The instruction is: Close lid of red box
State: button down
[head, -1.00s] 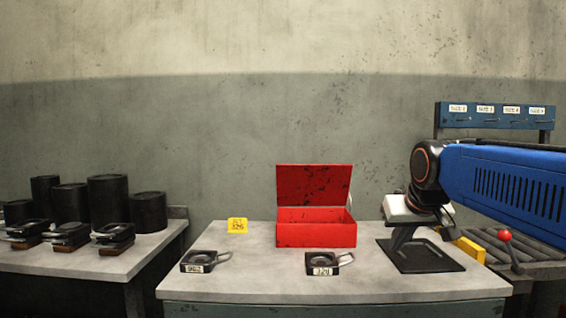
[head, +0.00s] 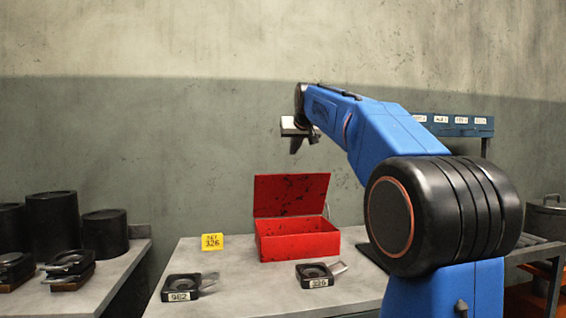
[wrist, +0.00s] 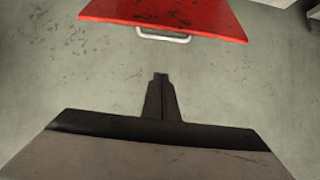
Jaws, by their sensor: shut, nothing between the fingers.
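The red box (head: 298,240) stands on the grey table, with its lid (head: 291,195) raised upright at the back. The wrist view shows the red lid (wrist: 165,15) at the top of the picture, with a pale metal handle (wrist: 163,35) on its edge. My gripper (head: 296,146) is in the air above the box and the lid's top edge, pointing down. In the wrist view my gripper (wrist: 161,78) has its fingers together, empty, and apart from the handle in the picture.
A yellow card (head: 212,242) stands left of the box. Two black dies with number labels lie in front, one at the left (head: 188,288) and one at the right (head: 319,274). Black cylinders (head: 52,222) stand on the left table. A blue rack (head: 458,124) is behind my arm.

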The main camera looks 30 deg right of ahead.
jog(key=x, duration=1)
jog(key=shift+s+a+f, duration=0.15)
jog(key=shift+s+f, duration=0.2)
jog(key=shift+s, duration=0.25)
jog(key=shift+s+a+f, duration=0.15)
jog(key=shift+s+f, duration=0.2)
jog(key=shift+s, duration=0.3)
jog(key=shift+s+a+f, duration=0.15)
jog(key=shift+s+f, duration=0.2)
jog(key=shift+s, duration=0.25)
jog(key=shift+s, duration=0.1)
